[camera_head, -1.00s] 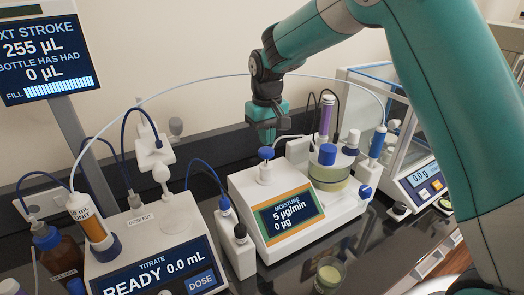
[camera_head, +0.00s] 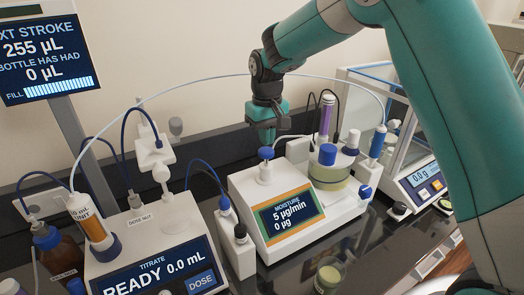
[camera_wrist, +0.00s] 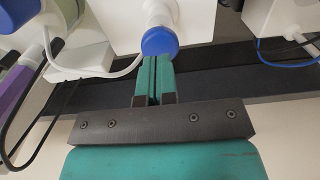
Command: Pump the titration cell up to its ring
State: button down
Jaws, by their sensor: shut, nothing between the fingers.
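The titration cell (camera_head: 328,176) is a clear vessel with pale yellow liquid and a blue stopper, standing on the right of the white moisture unit (camera_head: 247,197). I cannot make out its ring. A blue-capped white plunger (camera_head: 265,153) stands on the unit's left part. My gripper (camera_head: 267,140) is shut and empty, pointing down just above the blue cap. In the wrist view the closed green fingertips (camera_wrist: 156,60) are close to the blue cap (camera_wrist: 159,41); I cannot tell if they touch. The unit's screen reads 5 µg/min and 0 µg.
The titrator (camera_head: 150,262) at front left shows READY and 0.0 mL. A thin tube arches from it to the blue-topped holder (camera_head: 377,142) beside the cell. A balance (camera_head: 422,180) stands at right. A small jar (camera_head: 329,277) sits on the dark bench in front.

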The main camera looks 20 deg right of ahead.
aim_at(267, 150)
notch_tip(267, 150, down, 5)
jog(key=b, duration=0.3)
jog(key=shift+f, duration=0.1)
dwell(0.3)
jog(key=shift+r, duration=0.2)
jog(key=shift+r+p, duration=1)
jog(key=shift+p, duration=0.05)
jog(key=shift+r+p, duration=0.9)
jog(key=shift+r, duration=0.15)
jog(key=shift+f, duration=0.15)
